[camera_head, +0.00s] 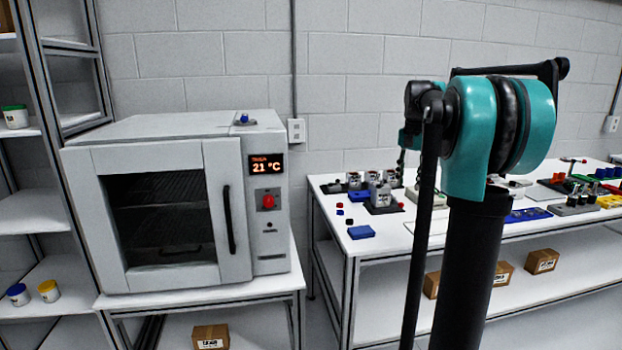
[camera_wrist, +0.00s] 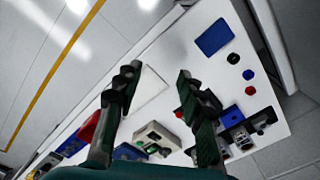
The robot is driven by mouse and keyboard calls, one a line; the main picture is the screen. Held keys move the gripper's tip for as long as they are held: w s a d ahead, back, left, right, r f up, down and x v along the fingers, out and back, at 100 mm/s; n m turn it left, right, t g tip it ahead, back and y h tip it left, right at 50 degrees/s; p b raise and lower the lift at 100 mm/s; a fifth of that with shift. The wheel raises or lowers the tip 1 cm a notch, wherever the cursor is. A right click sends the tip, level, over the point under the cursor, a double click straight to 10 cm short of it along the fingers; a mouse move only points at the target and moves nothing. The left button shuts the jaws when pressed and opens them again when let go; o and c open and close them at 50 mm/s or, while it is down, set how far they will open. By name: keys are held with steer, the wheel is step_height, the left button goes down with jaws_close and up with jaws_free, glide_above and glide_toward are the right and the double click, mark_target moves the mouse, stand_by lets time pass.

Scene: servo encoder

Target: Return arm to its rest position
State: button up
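My arm, with teal joint housings and black links, stands in the right half of the head view and covers part of the workbench. In the wrist view my gripper (camera_wrist: 160,76) has its two dark fingers spread well apart. Nothing is held between them. Past the fingers, the white bench top (camera_wrist: 215,75) shows with its parts, seen tilted. In the head view the gripper is mostly hidden behind the arm, with a small teal and dark part showing left of it.
An oven (camera_head: 165,200) reading 21 °C stands closed at left, a small blue-topped part (camera_head: 243,119) on its roof. The workbench (camera_head: 335,262) at right carries a blue block (camera_head: 361,232), several small fixtures and coloured parts. A shelf rack (camera_head: 35,215) stands far left.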

steer(key=s+a+f+n+t, duration=0.1)
steer(key=s+a+f+n, duration=0.2)
steer(key=s+f, duration=0.6)
steer(key=s+a+f+n+t, duration=0.1)
steer(key=s+a+f, duration=0.3)
steer(key=s+f, duration=0.6)
steer(key=s+a+f+n+t, duration=0.2)
steer(key=s+a+f+n, duration=0.2)
steer(key=s+f, duration=0.6)
steer(key=shift+f+n, duration=0.3)
steer(key=shift+f, duration=0.1)
